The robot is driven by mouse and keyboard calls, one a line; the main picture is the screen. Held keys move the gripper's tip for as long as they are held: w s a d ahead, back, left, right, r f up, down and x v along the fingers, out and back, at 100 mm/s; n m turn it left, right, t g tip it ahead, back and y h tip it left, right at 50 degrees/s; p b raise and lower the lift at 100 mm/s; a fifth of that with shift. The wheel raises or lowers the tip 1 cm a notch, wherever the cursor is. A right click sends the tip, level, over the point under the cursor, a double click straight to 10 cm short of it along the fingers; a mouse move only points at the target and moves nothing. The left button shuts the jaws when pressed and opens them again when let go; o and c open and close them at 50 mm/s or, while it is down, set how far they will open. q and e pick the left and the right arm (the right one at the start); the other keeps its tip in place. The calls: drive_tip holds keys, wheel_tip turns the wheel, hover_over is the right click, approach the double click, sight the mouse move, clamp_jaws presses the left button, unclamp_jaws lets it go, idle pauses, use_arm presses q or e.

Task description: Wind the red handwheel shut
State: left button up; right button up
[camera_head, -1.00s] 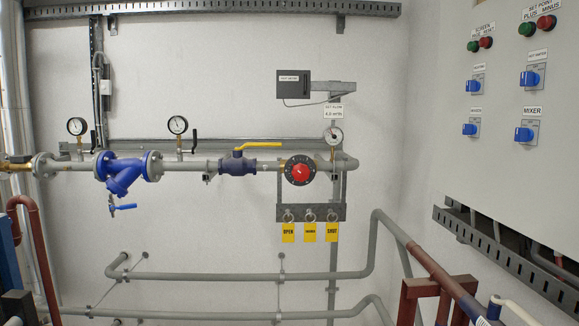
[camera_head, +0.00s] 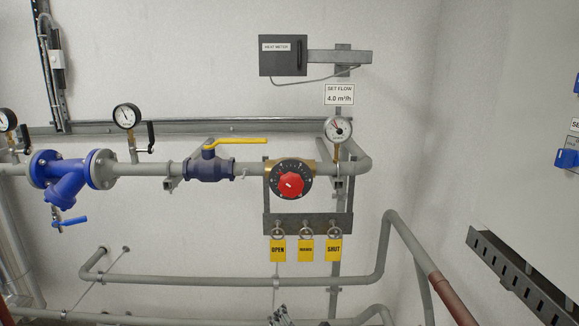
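The red handwheel (camera_head: 291,185) sits on a round dark dial with pale marks, on a brass valve body in the grey pipe. A small pale mark shows on its face. Three yellow tags hang below: OPEN (camera_head: 278,251), a middle one (camera_head: 306,251) too small to read, and SHUT (camera_head: 334,250). A round gauge (camera_head: 338,129) stands right of the wheel. A small grey and dark mechanical part shows at the bottom edge, well below the wheel; it may be a gripper, but I cannot tell which. Nothing touches the handwheel.
A blue valve with a yellow lever (camera_head: 236,142) and a blue strainer (camera_head: 66,181) lie left on the same pipe. A sign (camera_head: 339,95) reads SET FLOW 4.0 m³/h. A lower grey pipe (camera_head: 230,281) crosses below the tags. A slotted rail (camera_head: 520,280) juts in at right.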

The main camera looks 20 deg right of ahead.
wheel_tip(320, 180, up, 21)
drive_tip(key=w+n+t+h+p, duration=0.1)
drive_tip(key=w+n+t+p, duration=0.1)
drive_tip(key=n+t+p, duration=0.1)
drive_tip(key=n+t+h+p, duration=0.2)
drive_tip(key=n, duration=0.1)
approach(291, 188)
drive_tip(key=p+x, duration=0.2)
drive_tip(key=x, duration=0.7)
drive_tip(key=shift+w+r+p, duration=0.1)
drive_tip(key=shift+p, duration=0.25)
drive_tip(key=shift+w+d, duration=0.15)
drive_tip(key=shift+w, duration=0.45)
use_arm(q)
wheel_tip(291, 188, up, 10)
drive_tip(key=s, duration=0.1)
drive_tip(key=shift+f, duration=0.25)
use_arm(e)
drive_tip(key=c, duration=1.1)
